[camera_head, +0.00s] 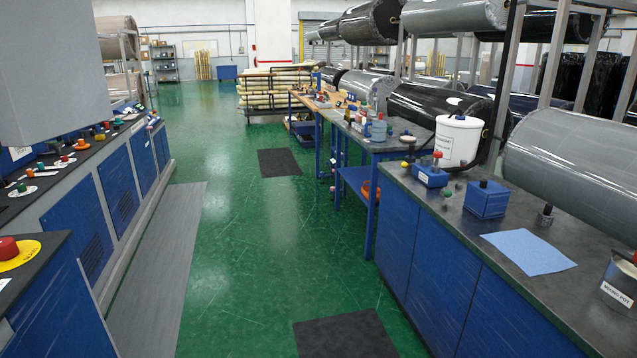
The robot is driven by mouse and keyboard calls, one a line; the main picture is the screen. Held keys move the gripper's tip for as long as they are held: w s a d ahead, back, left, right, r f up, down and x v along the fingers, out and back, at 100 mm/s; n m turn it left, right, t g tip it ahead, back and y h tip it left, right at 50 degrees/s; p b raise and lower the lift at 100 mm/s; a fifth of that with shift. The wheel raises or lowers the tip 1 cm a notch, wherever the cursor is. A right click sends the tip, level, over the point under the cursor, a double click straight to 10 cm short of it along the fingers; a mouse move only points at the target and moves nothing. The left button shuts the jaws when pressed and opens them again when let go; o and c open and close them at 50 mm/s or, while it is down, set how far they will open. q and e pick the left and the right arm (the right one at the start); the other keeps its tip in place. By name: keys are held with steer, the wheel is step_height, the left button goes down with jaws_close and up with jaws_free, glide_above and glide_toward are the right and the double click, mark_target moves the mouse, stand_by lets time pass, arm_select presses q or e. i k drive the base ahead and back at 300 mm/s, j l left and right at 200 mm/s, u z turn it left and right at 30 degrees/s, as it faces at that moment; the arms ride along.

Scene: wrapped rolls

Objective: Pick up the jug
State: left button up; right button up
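A small translucent blue container (378,129) that looks like a jug stands upright on the dark-topped workbench (405,143), right of the picture's middle. A clear bottle (372,103) stands close behind it. They are small in the picture, so I cannot make out a handle. Neither of my grippers is in view.
Large wrapped rolls (575,165) hang over the right counter. A blue cloth (528,252) and a labelled pot (619,283) lie nearer on it. Blue control cabinets (84,215) line the left. The green floor (250,240) between is open, with dark mats (345,335).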

mark_target(378, 127)
steer(key=i+j, duration=0.1)
steer(key=i, duration=0.75)
steer(key=i+j+z, duration=0.1)
steer(key=i, duration=0.8)
steer(key=i+j, duration=0.15)
steer(key=i, duration=0.7)
steer(key=i+l, duration=0.1)
steer(key=i, duration=0.65)
steer(key=i+l, duration=0.1)
steer(key=i, duration=0.7)
steer(key=i+l+u, duration=0.1)
steer(key=i, duration=0.65)
steer(key=i+l+z, duration=0.15)
steer(key=i, duration=0.25)
steer(key=i+l+z, duration=0.15)
steer(key=i, duration=0.25)
steer(key=i+l+z, duration=0.15)
steer(key=i, duration=0.25)
